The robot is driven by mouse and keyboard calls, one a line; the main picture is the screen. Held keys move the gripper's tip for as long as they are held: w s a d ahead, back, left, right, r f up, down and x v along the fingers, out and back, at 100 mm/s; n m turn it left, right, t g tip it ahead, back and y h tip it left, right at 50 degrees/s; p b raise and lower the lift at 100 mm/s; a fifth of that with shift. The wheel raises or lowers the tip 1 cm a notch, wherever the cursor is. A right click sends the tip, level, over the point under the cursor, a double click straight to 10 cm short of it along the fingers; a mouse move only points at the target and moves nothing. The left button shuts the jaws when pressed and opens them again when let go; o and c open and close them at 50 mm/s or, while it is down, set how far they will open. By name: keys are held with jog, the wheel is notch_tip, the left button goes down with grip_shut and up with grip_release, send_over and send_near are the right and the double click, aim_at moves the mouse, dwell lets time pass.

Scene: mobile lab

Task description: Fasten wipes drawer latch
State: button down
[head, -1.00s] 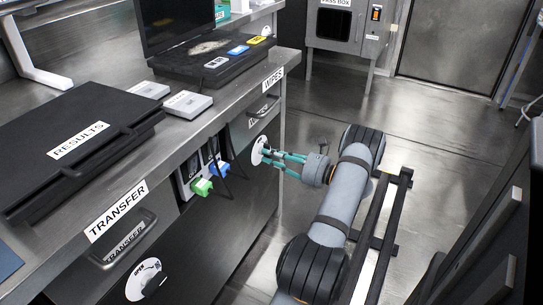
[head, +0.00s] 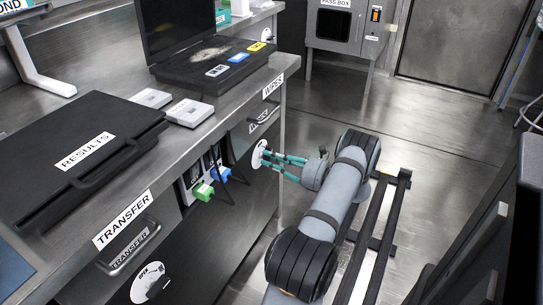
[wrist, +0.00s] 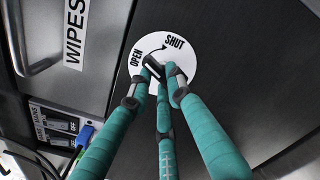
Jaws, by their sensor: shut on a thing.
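The wipes drawer latch is a black knob (wrist: 153,66) on a round white dial (wrist: 185,62) marked OPEN and SHUT, with a curved arrow between the words. My gripper (wrist: 158,78), with teal fingers, is shut on the knob, and the fingertips cover part of it. The knob's exact angle is hard to tell. In the head view my gripper (head: 273,158) reaches in from the right to the white dial (head: 258,154) on the cabinet front. The wipes drawer (head: 262,122) is above the dial and looks flush with the cabinet.
Green and blue plugs (head: 204,191) with cables stick out of the cabinet left of the dial. The transfer drawer handle (head: 133,245) and its dial (head: 151,283) are nearer. A black results case (head: 82,170) lies on the bench. Open floor lies beyond my arm.

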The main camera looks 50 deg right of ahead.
jog(key=m+p, duration=0.1)
jog(key=m, duration=0.5)
jog(key=m+p, duration=0.1)
jog(key=m, duration=0.6)
jog(key=shift+d+r, duration=0.1)
jog(key=shift+d, duration=0.1)
dwell(0.4)
jog(key=c, duration=1.6)
grip_release()
jog(key=s, duration=0.4)
jog(key=s+d, duration=0.1)
jog(key=s, duration=0.3)
jog(key=s+d, duration=0.1)
jog(key=s, duration=0.2)
jog(key=shift+s, duration=0.4)
jog(key=shift+w, duration=0.1)
